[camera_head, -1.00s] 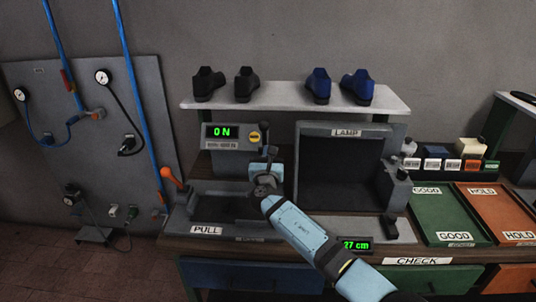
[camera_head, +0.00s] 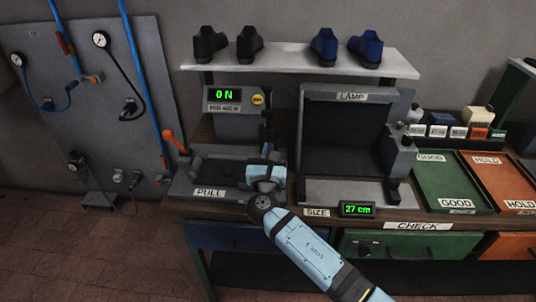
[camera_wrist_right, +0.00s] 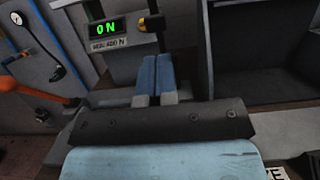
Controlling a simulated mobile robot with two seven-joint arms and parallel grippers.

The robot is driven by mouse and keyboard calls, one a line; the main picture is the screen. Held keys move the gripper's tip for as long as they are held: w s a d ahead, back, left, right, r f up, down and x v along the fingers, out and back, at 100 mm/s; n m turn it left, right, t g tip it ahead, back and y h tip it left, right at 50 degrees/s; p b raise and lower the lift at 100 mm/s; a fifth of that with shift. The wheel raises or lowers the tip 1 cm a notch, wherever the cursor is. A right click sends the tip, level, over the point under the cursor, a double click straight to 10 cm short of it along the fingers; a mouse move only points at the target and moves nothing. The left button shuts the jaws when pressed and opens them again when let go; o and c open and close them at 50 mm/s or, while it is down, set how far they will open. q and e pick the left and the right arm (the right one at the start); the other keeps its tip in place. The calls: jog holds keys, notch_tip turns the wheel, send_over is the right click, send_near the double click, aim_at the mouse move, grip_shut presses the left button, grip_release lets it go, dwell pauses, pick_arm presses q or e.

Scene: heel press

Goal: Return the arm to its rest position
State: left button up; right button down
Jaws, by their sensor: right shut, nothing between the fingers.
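My right arm (camera_head: 310,252) comes in from the lower right, pale blue. In the right wrist view the two blue fingers (camera_wrist_right: 157,80) lie side by side and point towards the press. Nothing shows between them. The press display (camera_head: 226,95) reads "0 N" in green, and it also shows in the wrist view (camera_wrist_right: 107,28). The orange-handled lever (camera_head: 174,142) stands at the left of the press. My left gripper is not in view.
The lamp box (camera_head: 343,135) stands right of the press. A size display (camera_head: 357,209) reads 27 cm. Green (camera_head: 447,185) and orange (camera_head: 497,182) trays lie at the right. Several shoes stand on the shelf (camera_head: 300,62) above. Open floor (camera_head: 100,235) shows at lower left.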

jog(key=s+d+f+m+g+h, duration=0.2)
jog(key=s+d+f+m+g, duration=0.35)
jog(key=s+d+m, duration=0.35)
jog(key=s+d+f+m+g+h, duration=0.2)
jog(key=s+d+f+m+g, duration=0.2)
jog(key=s+d+f+m, duration=0.45)
jog(key=s+d+m+g+y, duration=0.1)
jog(key=s+d+m+g, duration=0.3)
jog(key=s, duration=0.4)
jog(key=s+d+m+g+y, duration=0.1)
jog(key=s+d+m+y, duration=0.1)
jog(key=s+d+m, duration=0.45)
jog(key=s+d+m+g+y, duration=0.1)
jog(key=s+d+m+g, duration=0.2)
jog(key=s+m, duration=0.5)
jog(key=w+a+f+n+t+y+p, duration=0.3)
jog(key=w+a+f+t+p, duration=0.1)
jog(key=a+f+t, duration=0.3)
jog(key=shift+f+t+p, duration=0.2)
jog(key=shift+t+p, duration=0.15)
jog(key=shift+p, duration=0.4)
